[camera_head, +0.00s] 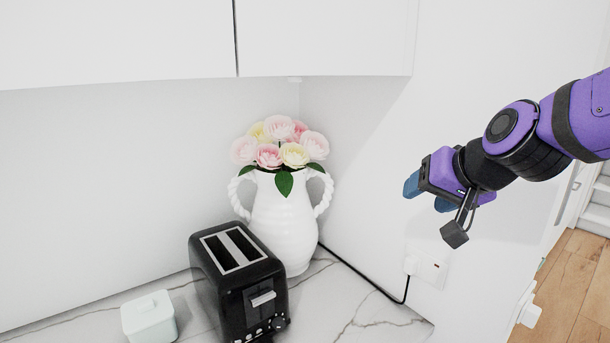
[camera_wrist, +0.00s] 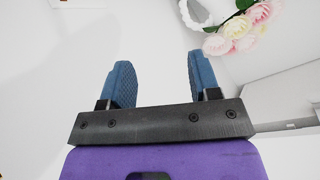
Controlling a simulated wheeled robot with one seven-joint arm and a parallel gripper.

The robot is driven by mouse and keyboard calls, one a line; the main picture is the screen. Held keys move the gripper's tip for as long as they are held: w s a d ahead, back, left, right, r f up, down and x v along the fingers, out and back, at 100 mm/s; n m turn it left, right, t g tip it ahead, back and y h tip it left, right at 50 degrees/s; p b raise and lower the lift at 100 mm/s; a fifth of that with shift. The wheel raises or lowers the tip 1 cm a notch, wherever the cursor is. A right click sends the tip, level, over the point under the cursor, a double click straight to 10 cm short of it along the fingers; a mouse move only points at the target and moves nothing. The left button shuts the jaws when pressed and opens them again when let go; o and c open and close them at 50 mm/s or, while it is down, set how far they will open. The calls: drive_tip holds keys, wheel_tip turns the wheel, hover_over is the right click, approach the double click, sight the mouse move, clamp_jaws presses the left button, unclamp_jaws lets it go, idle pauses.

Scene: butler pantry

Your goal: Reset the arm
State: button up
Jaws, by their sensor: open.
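My purple and black arm reaches in from the right in the head view. My gripper (camera_head: 428,192) hangs in the air in front of the right white wall, to the right of the flower vase and above the counter. In the wrist view my gripper (camera_wrist: 161,82) shows two blue fingers spread apart with nothing between them. The gripper is open and empty. Part of the fingers is hidden behind the purple gripper body in the head view.
White cabinets (camera_head: 325,38) hang above. A black cord runs to a wall socket (camera_head: 427,268).

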drive_tip(key=s+d+n+g+h, duration=0.1)
drive_tip(key=s+d, duration=0.4)
drive_tip(key=s, duration=0.3)
drive_tip(key=s+d+r+n+g+h, duration=0.1)
drive_tip(key=s+d, duration=0.3)
drive_tip(key=s, duration=0.5)
drive_tip(key=shift+s+d+r+g+h, duration=0.15)
drive_tip(key=shift+s+d+g+h, duration=0.2)
drive_tip(key=shift+g+h, duration=0.45)
drive_tip(key=shift+w, duration=0.1)
